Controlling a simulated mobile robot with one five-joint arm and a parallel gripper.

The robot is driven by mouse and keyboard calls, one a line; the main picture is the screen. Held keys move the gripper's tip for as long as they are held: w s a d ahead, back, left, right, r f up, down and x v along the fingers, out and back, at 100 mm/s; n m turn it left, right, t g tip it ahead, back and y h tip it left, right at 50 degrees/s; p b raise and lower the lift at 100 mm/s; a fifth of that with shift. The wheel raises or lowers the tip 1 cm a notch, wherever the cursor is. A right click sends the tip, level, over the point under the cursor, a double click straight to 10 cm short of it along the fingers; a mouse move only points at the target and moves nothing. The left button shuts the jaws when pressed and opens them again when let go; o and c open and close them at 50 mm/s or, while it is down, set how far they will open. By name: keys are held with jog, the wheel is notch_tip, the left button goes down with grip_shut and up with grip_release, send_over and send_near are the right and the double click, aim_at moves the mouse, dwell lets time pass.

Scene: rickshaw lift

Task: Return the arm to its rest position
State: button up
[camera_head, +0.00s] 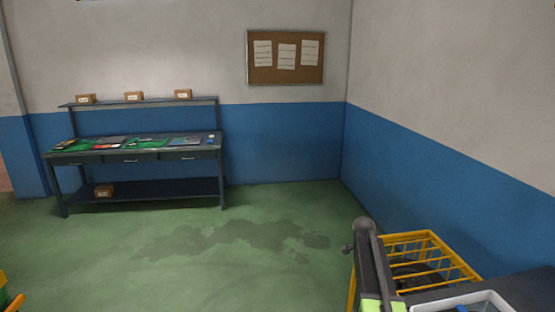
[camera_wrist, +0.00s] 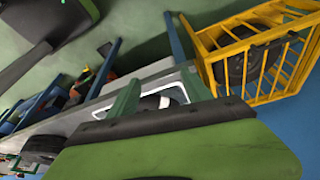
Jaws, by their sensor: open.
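My gripper (camera_wrist: 162,86) shows in the wrist view as two teal fingers standing apart from a dark-edged green body. It is open, and I see nothing held between its fingers. Beyond the fingers lies a white-rimmed tray (camera_wrist: 178,93) on a grey surface, with something dark and white inside. In the head view, a dark upright arm-like part with a rounded top and lime-green pieces stands at the lower right. I cannot make out my gripper in that view.
A yellow wire basket (camera_head: 432,252) holding a dark round object stands at the lower right; it also shows in the wrist view (camera_wrist: 268,50). The white-rimmed tray (camera_head: 490,299) is close by. A workbench (camera_head: 140,187) stands at the back left. The green floor between is open, with a dark stain.

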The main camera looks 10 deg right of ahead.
jog(key=s+a+f+n+y+b, duration=0.1)
jog(key=s+a+n, duration=0.3)
jog(key=a+n, duration=0.3)
jog(key=s+a+f+n+y, duration=0.1)
jog(key=s+a+n, duration=0.4)
jog(key=a, duration=0.8)
jog(key=s+a+f+n+t+y+b, duration=0.1)
jog(key=s+a+n, duration=0.3)
jog(key=a+n, duration=0.4)
jog(key=shift+s+a+f+n+b, duration=0.2)
jog(key=shift+a+f+n+b, duration=0.15)
jog(key=shift+a+f, duration=0.65)
jog(key=shift+r, duration=0.1)
